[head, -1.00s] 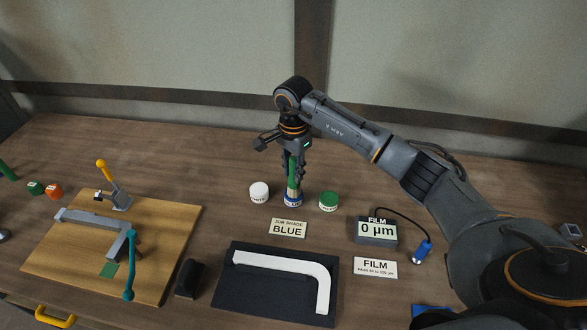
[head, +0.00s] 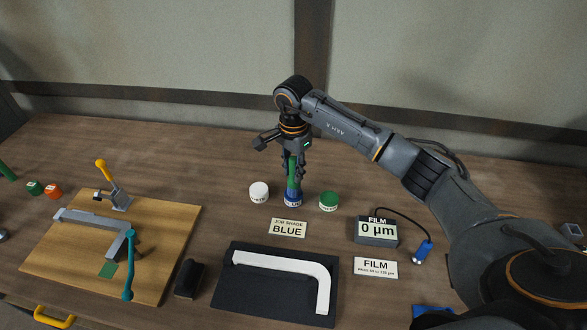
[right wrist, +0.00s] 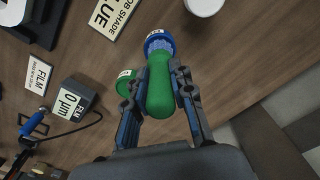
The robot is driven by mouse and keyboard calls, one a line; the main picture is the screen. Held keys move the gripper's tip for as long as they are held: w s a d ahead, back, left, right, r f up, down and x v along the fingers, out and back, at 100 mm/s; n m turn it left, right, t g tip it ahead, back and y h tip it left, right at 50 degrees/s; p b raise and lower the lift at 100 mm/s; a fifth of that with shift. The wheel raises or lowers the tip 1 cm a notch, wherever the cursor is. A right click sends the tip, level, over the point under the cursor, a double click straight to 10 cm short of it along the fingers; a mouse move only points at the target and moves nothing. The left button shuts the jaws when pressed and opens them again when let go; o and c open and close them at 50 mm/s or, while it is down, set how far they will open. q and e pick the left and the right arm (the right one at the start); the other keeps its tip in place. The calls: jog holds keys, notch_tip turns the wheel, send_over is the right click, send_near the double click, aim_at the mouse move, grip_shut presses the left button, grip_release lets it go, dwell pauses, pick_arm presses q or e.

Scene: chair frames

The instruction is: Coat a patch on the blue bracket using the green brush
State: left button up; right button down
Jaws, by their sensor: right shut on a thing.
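My right gripper (head: 293,168) is shut on the green brush (head: 293,178), which stands upright over the blue pot (head: 293,199). The brush's bristle end is down in the pot and hidden in the head view. In the right wrist view the green handle (right wrist: 160,90) lies between the fingers, with the blue pot (right wrist: 158,40) at its far end. No bracket looks blue: a white L-shaped bracket (head: 290,264) lies on a black mat (head: 235,290), and a grey one (head: 90,222) sits on a wooden board (head: 60,262). My left gripper is not in view.
A white pot (head: 259,192) and a green pot (head: 329,201) flank the blue one. A card (head: 288,228) reads JOB SHADE BLUE. A film gauge (head: 376,231) reads 0 µm, with a blue probe (head: 424,250). A black block (head: 188,279) stands left of the mat.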

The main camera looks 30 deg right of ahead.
aim_at(292, 160)
dwell(0.3)
jog(key=shift+r+p, duration=1.8)
jog(key=shift+r, duration=1.7)
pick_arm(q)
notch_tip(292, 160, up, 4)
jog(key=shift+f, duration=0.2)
pick_arm(e)
jog(key=shift+s+a+n, duration=0.15)
jog(key=shift+a+n, duration=0.1)
jog(key=shift+n, duration=0.05)
pick_arm(q)
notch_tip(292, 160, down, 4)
jog(key=b, duration=0.3)
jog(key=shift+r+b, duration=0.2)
jog(key=shift+b, duration=0.1)
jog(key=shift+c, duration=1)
pick_arm(e)
jog(key=s+a+n, duration=0.4)
jog(key=s+n, duration=0.2)
jog(key=s, duration=0.3)
jog(key=s+a+n, duration=0.4)
jog(key=s+n, duration=0.3)
jog(key=s, duration=0.3)
jog(key=shift+s+n, duration=0.2)
jog(key=shift+n, duration=0.1)
